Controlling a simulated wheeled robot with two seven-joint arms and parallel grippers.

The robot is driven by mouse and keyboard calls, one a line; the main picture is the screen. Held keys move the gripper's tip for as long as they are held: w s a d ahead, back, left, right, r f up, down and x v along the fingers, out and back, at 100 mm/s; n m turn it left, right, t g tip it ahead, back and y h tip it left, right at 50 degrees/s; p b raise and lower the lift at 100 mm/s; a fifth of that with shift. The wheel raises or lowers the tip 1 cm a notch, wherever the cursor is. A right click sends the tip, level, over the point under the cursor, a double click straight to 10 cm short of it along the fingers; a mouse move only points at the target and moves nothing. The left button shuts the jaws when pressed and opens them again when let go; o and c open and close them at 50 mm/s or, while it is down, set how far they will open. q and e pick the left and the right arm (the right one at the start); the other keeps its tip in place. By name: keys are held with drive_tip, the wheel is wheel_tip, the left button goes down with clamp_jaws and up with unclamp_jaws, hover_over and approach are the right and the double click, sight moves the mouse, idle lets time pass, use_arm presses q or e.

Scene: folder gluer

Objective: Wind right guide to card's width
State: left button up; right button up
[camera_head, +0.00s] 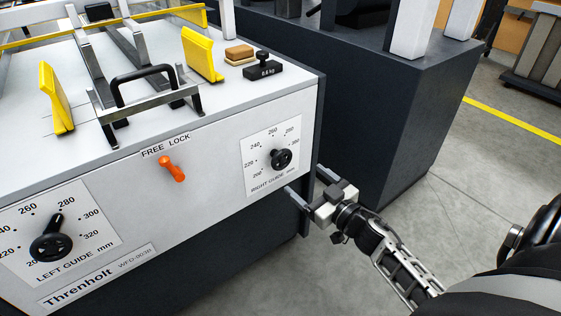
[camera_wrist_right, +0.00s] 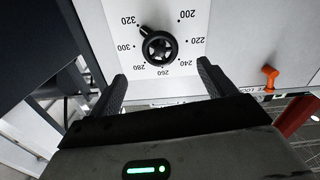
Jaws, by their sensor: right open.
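The right guide dial (camera_head: 273,157) is a white plate on the machine's front. Its black handwheel (camera_head: 281,159) also shows in the wrist view (camera_wrist_right: 158,47), upside down. There the wheel's handle points up-left, near the 320 mark. My right gripper (camera_head: 306,184) is open and empty, in front of the dial and to its lower right. In the wrist view the wheel lies between and beyond the fingertips (camera_wrist_right: 160,76), apparently untouched. A yellow guide plate (camera_head: 201,54) stands on the right of the machine's top. I cannot make out the card for certain. My left gripper is out of view.
An orange lever (camera_head: 173,168) under "FREE LOCK" slants down-right. The left guide handwheel (camera_head: 50,247) is at lower left. A tan block (camera_head: 239,53) and a black labelled piece (camera_head: 263,68) sit on top.

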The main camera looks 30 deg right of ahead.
sight(284, 161)
drive_tip(key=w, duration=0.3)
drive_tip(key=w+b, duration=0.1)
drive_tip(key=w, duration=0.6)
drive_tip(key=shift+w+a+b, duration=0.2)
drive_tip(key=shift+a+b, duration=0.15)
drive_tip(key=shift+a, duration=0.05)
drive_tip(key=shift+w, duration=0.25)
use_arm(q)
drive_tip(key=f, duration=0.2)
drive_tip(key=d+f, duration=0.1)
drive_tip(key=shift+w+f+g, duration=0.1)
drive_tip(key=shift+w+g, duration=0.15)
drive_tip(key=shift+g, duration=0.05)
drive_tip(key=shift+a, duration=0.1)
use_arm(e)
drive_tip(key=c, duration=1)
